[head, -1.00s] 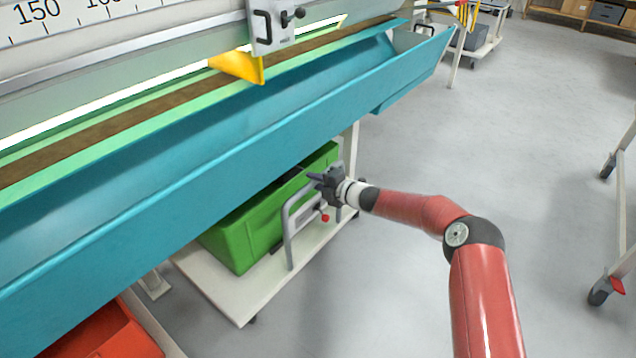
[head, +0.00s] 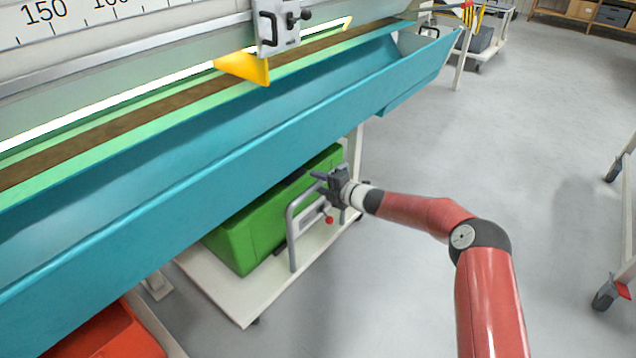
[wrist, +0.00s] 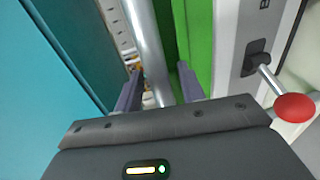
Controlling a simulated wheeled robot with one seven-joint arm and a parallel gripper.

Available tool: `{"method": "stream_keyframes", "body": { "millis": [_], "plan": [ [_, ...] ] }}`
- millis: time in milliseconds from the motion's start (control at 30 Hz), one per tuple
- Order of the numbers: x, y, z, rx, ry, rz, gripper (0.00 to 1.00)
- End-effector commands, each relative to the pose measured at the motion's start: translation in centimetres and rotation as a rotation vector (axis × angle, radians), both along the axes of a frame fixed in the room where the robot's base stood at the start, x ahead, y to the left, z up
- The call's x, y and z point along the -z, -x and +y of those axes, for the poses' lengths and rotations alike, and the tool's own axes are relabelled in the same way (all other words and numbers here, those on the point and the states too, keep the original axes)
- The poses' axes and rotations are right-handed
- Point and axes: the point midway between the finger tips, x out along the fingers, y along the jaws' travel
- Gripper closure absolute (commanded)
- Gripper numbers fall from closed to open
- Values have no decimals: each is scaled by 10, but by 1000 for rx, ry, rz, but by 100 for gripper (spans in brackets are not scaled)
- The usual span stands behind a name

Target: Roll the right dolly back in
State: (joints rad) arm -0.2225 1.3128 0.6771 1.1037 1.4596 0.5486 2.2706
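The right dolly (head: 245,306) is a white wheeled platform with a green crate (head: 247,238) on it. It stands partly under the teal trough, its near end out on the floor. A grey tubular handle (head: 292,235) rises from its open side. My gripper (head: 321,178) is at the top of this handle. In the wrist view, the grey handle bar (wrist: 147,45) runs between the two fingers of my gripper (wrist: 158,88), with gaps visible on both sides. The fingers look open around it. A red-knobbed lever (wrist: 292,107) is right of the fingers; its knob also shows in the head view (head: 329,220).
The teal trough (head: 200,165) overhangs the dolly and lies close left of my gripper. A red crate (head: 105,335) sits at lower left. A bench leg (head: 355,145) stands behind the handle. A wheeled frame (head: 622,250) is at far right. The floor between is clear.

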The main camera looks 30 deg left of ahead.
Motion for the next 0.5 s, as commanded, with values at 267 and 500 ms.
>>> {"method": "stream_keyframes", "body": {
  "millis": [267, 500],
  "plan": [
    [-9, 7, -44, 2, 0, 1, 60],
    [-14, 13, -67, 0, 0, -1, 60]
  ]
}}
